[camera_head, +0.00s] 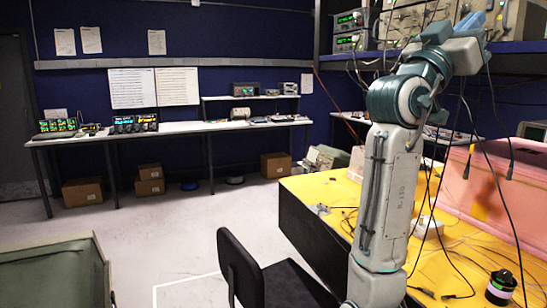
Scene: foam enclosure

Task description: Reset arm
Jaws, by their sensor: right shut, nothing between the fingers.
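My right arm, grey and teal, rises upright on the right side of the head view, in front of the yellow-topped table (318,189). It bends at a joint near the top and reaches up to the right. My right gripper (472,24) is at its upper end, high in front of the instrument shelf. It is small and seen at an angle, with blue-grey parts; it is shut and holds nothing. My left gripper is not in view.
A pink foam enclosure (487,200) stands at the right of the table, with loose cables and a dark round device (501,287) nearby. A black chair (240,268) stands in front. A green case (55,275) is at lower left.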

